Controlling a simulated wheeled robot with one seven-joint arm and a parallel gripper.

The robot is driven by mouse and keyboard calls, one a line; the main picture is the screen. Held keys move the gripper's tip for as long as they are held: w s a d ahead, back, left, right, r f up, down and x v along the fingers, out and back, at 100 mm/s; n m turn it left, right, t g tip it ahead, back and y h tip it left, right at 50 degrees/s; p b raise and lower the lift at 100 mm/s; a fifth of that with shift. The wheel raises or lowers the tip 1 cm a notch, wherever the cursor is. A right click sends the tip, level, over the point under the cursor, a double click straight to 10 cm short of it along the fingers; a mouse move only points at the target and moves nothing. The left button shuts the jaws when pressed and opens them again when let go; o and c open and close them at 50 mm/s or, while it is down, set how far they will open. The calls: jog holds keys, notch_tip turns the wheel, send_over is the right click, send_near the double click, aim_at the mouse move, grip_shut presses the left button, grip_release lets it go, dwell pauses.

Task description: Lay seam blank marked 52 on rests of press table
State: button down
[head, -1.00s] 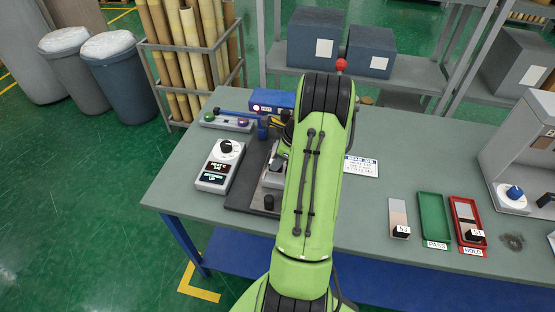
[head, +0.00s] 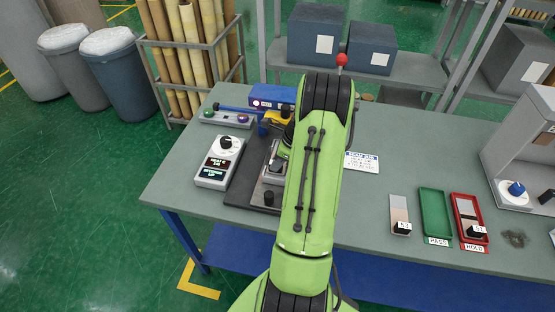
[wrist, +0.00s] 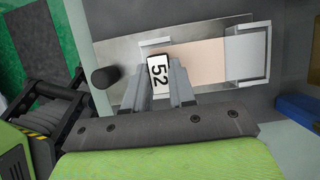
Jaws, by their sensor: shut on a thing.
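In the wrist view my gripper (wrist: 160,78) is shut on the dark end of the seam blank (wrist: 203,62), a pale beige strip with a white tag reading 52. The blank stretches right from the fingers over the metal plate of the press table (wrist: 125,50). A pale bracket-like rest (wrist: 155,42) is by the held end and another rest (wrist: 262,50) is by the far end. I cannot tell whether the blank touches the rests or hangs just above them. In the head view my green arm hides the gripper, the blank and much of the press table (head: 240,190).
A controller with a dial (head: 219,162) stands left of the press. To the right lie another blank (head: 399,214), seemingly tagged 53, a green PASS tray (head: 435,213) and a red HOLD tray (head: 466,206) holding one marked 51. A black knob (wrist: 104,77) stands near my gripper.

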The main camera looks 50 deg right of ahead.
jog(key=shift+f, duration=0.2)
jog(key=c, duration=0.9)
grip_release()
jog(key=shift+o, duration=0.2)
jog(key=p+v, duration=0.2)
jog(key=v, duration=1.4)
jog(key=shift+a, duration=0.15)
